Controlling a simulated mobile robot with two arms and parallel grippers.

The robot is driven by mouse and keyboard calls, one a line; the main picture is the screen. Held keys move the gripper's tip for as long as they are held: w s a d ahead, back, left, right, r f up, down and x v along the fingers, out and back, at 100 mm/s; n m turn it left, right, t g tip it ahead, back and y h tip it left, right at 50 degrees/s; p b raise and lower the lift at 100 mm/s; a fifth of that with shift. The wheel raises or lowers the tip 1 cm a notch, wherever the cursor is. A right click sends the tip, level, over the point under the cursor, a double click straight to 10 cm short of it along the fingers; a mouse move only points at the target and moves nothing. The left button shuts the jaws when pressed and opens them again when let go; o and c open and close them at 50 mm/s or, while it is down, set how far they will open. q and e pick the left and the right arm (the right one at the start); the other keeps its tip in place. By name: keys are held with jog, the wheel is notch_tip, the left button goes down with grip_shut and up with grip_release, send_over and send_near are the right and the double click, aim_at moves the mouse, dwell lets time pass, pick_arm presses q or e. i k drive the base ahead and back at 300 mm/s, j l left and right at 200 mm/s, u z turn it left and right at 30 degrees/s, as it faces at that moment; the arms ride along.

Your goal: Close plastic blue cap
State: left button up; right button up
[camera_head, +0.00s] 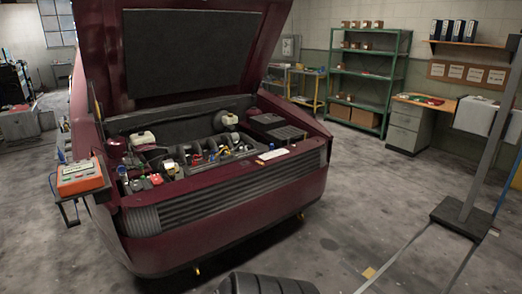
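The dark red car (230,195) stands with its hood up and its engine bay open toward me. Several small coloured parts sit in the bay. A small bluish spot (122,170) at the bay's left front may be the blue cap. It is too small to tell whether it is open or closed. Neither of my grippers shows in the head view.
An orange box (80,177) sits on a small stand at the car's left front corner. A dark ribbed tyre-like object (265,285) is at the bottom edge. A grey post base (462,217) stands at right. Floor between car and post is mostly clear.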

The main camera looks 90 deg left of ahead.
aim_at(121, 169)
jog(key=u, duration=4.7)
jog(key=i+u, duration=0.25)
jog(key=i, duration=3.85)
jog(key=i+j+z, duration=0.1)
jog(key=i+z, duration=0.15)
jog(key=i, duration=0.3)
jog(key=i+j+z, duration=0.25)
jog(key=i, duration=0.25)
jog(key=i+j+z, duration=0.3)
jog(key=i, duration=0.2)
